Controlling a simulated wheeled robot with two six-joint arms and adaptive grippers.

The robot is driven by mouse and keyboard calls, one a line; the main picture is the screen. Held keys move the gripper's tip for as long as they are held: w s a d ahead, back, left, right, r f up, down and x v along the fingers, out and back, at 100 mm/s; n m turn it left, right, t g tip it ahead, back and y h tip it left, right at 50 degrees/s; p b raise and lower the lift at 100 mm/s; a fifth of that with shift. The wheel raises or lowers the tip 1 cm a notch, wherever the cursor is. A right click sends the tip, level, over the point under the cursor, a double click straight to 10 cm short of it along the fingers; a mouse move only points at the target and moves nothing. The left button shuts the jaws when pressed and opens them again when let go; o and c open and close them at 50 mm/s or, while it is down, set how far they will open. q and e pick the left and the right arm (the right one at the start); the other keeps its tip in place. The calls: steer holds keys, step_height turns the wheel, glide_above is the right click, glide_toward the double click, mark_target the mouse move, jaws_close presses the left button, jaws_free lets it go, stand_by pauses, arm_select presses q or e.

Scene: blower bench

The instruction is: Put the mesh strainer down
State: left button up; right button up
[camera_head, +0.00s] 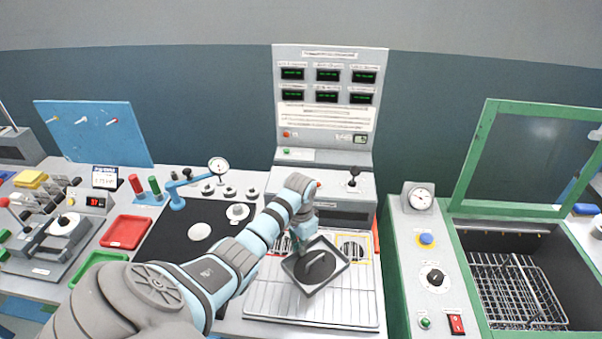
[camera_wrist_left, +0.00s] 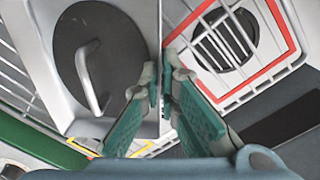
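The mesh strainer (camera_head: 306,277) appears to be the square grey frame with a dark round face and a pale curved handle. It also shows large at the left of the left wrist view (camera_wrist_left: 68,52). My left gripper (camera_head: 300,240) is at its back left edge. In the left wrist view the teal fingers (camera_wrist_left: 160,88) stand on either side of the frame's wall, shut on it. The strainer looks tilted and seems held above the wire grate (camera_head: 275,300); the exact gap is hard to tell. My right gripper is out of view.
Behind the strainer are a red-outlined round grille (camera_wrist_left: 225,40) and a yellow-outlined one (camera_head: 352,247). The control panel (camera_head: 325,115) rises behind. A green-framed basin with a wire basket (camera_head: 515,290) is right. Red (camera_head: 126,231) and green trays (camera_head: 88,262) lie left.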

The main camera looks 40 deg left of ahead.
arm_select(q)
steer(key=o, duration=0.4)
steer(key=shift+r, duration=0.1)
step_height(320, 180, up, 12)
steer(key=p, duration=0.2)
steer(key=shift+r, duration=0.15)
